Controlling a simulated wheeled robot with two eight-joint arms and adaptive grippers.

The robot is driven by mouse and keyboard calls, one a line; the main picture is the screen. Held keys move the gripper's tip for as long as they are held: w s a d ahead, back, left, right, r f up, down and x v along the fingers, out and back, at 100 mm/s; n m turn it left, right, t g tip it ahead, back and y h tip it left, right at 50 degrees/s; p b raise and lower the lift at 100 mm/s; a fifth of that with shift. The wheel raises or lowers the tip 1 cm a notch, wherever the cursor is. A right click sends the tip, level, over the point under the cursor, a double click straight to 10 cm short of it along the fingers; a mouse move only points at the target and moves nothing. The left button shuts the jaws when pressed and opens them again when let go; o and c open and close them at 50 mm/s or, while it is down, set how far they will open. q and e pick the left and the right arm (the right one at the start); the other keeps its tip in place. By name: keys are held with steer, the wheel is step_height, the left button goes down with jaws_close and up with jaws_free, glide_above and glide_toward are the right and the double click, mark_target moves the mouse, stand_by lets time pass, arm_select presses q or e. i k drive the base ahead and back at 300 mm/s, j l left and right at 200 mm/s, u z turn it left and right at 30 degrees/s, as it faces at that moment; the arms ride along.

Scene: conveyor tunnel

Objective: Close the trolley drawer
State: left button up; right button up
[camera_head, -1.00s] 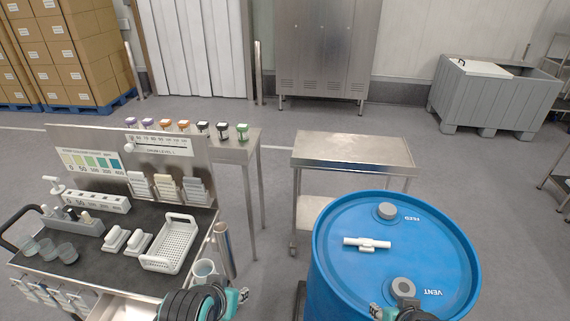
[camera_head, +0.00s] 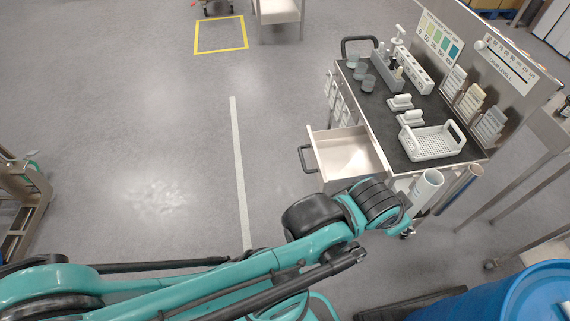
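The trolley (camera_head: 388,130) stands at the upper right with a black worktop. Its drawer (camera_head: 345,152) is pulled out toward the left, and its pale inside looks empty. A dark bar handle (camera_head: 305,160) is on the drawer's front. My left arm comes in from the lower left, and its wrist end with the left gripper (camera_head: 398,222) is just below the drawer and the trolley's near corner. The fingers are mostly hidden behind the wrist, so contact and opening cannot be told. My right gripper is out of view.
A white basket (camera_head: 432,142), beakers and racks sit on the worktop. Tubes (camera_head: 427,186) hang on the trolley's near side. A blue drum (camera_head: 530,295) stands at the lower right. The floor (camera_head: 180,130) left of the drawer is clear, with a white line.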

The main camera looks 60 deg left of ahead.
mark_target(338, 157)
steer(key=j+u, duration=0.2)
steer(key=u, duration=1.05)
steer(key=i+u, duration=0.1)
steer(key=u, duration=0.25)
steer(key=i+l+u, duration=0.1)
steer(key=u, duration=0.3)
steer(key=i+l+u, duration=0.1)
steer(key=i+l, duration=0.05)
steer(key=i, duration=0.1)
